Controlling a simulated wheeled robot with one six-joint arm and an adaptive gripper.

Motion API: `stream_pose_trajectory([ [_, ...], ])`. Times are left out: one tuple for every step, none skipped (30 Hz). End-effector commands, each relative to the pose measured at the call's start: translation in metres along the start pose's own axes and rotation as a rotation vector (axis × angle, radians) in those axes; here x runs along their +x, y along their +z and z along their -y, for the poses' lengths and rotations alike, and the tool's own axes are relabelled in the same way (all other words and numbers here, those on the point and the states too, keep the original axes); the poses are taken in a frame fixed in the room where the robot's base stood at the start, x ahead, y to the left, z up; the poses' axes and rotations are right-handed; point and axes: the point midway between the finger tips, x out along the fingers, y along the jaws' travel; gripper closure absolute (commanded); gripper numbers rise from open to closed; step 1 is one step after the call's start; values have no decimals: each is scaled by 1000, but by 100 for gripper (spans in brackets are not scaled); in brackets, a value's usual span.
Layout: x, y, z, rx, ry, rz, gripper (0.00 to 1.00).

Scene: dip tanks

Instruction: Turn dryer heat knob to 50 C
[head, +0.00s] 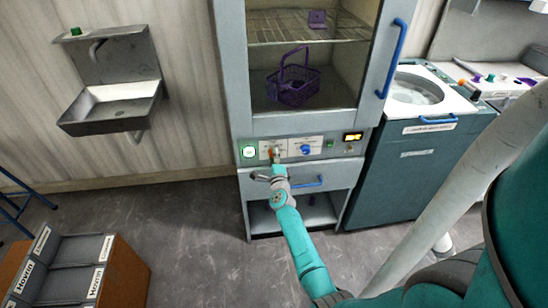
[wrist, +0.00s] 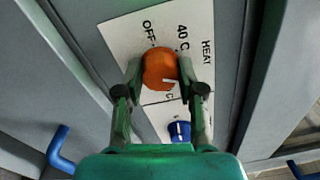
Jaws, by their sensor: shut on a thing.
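The dryer heat knob is orange (wrist: 160,67) and sits on a white label plate (wrist: 125,42) marked HEAT, OFF and 40 C. A further label ending in C below the knob is mostly hidden. The knob's short white mark points to the right in the wrist view. My gripper (wrist: 160,70) is shut on the knob, one finger on each side. In the head view, my gripper (head: 277,164) is at the control panel of the dryer (head: 232,90), and the orange knob (head: 270,151) shows just beyond it.
A blue knob (head: 305,149) sits right of the heat knob, also visible in the wrist view (wrist: 180,131). A blue drawer handle (head: 308,184) lies below. A purple basket (head: 293,88) stands inside the dryer.

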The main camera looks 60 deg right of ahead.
Motion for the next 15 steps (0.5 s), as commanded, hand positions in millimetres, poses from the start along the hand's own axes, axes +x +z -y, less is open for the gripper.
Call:
stream_pose_trajectory([
  [0, -1, -1, 11, 1, -2, 96],
  [0, -1, -1, 17, 1, -2, 96],
  [0, -1, -1, 24, 1, -2, 96],
  [0, -1, -1, 28, 2, -2, 96],
  [0, -1, -1, 32, 2, -2, 96],
  [0, -1, -1, 35, 2, -3, 96],
  [0, -1, -1, 37, 2, -3, 96],
  [0, -1, -1, 38, 2, -3, 96],
  [0, -1, -1, 39, 2, -3, 96],
  [0, -1, -1, 39, 2, -3, 96],
  [0, -1, -1, 39, 2, -3, 96],
  [0, -1, -1, 39, 2, -3, 96],
  [0, -1, -1, 39, 2, -3, 96],
  [0, -1, -1, 39, 2, -3, 96],
  [-1, -1, -1, 39, 2, -3, 96],
])
